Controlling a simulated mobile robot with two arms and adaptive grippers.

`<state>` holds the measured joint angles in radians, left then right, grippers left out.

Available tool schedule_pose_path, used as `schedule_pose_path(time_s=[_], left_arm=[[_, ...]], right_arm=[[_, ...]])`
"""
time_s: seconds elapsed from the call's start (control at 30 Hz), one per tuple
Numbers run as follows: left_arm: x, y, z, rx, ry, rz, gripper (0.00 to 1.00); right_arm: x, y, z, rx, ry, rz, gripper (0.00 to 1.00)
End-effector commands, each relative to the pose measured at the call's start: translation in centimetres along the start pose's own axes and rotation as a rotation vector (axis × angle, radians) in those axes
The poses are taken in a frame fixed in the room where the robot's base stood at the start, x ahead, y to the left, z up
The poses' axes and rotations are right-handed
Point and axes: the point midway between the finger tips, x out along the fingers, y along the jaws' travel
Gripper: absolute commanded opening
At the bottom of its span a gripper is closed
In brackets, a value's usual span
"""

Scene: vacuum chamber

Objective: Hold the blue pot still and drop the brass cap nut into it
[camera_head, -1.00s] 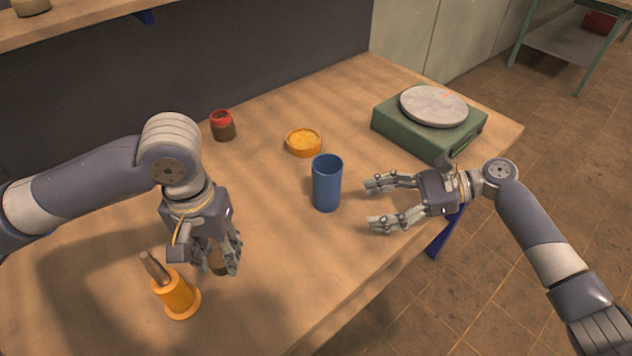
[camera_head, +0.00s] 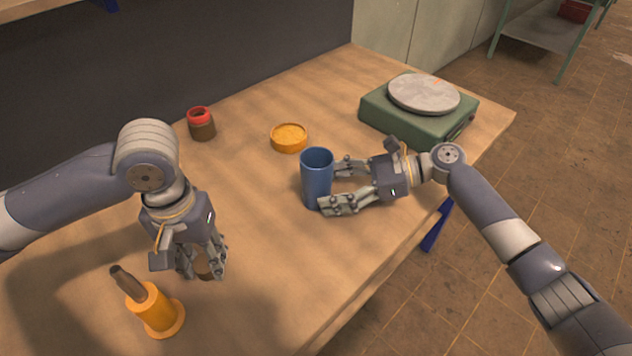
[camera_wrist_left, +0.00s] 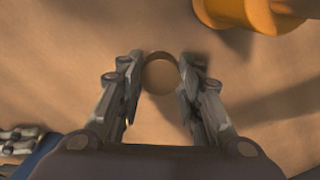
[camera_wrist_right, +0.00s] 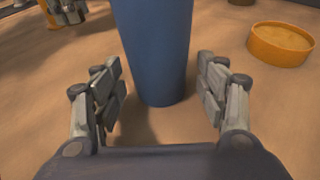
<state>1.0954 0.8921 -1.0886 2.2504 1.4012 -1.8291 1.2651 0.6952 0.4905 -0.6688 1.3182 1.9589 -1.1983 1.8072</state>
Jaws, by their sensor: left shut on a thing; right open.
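The blue pot (camera_head: 317,178) stands upright on the table, and it also shows in the right wrist view (camera_wrist_right: 156,50). My right gripper (camera_head: 338,186) is open, with its fingers reaching to either side of the pot; in the right wrist view the pot stands just ahead between the fingertips (camera_wrist_right: 160,82). My left gripper (camera_head: 202,266) is shut on the brass cap nut (camera_head: 204,269), a small brownish round piece. In the left wrist view the nut (camera_wrist_left: 160,74) sits between the fingertips (camera_wrist_left: 161,76), over the table. The fingers partly hide it.
An orange holder (camera_head: 156,312) with a brown handle stands near my left gripper. A green scale (camera_head: 418,117) is at the back right.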

Motion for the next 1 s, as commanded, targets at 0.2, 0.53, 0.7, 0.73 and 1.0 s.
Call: schedule_pose_path(time_s=[0.2,0.53,0.7,0.73,1.0], left_arm=[[-0.8,0.0,0.0,0.0,-0.001,0.0,0.17],[-0.8,0.0,0.0,0.0,-0.001,0.0,0.17],[-0.8,0.0,0.0,0.0,-0.001,0.0,0.17],[-0.8,0.0,0.0,0.0,-0.001,0.0,0.17],[-0.8,0.0,0.0,0.0,-0.001,0.0,0.17]], right_arm=[[1.7,0.0,0.1,0.001,-0.001,0.0,0.67],[2.1,0.0,0.0,-0.001,0.001,0.0,0.67],[2.1,0.0,0.0,-0.001,0.001,0.0,0.38],[2.1,0.0,0.0,-0.001,0.001,0.0,0.37],[2.0,0.0,0.0,-0.001,0.001,0.0,0.77]])
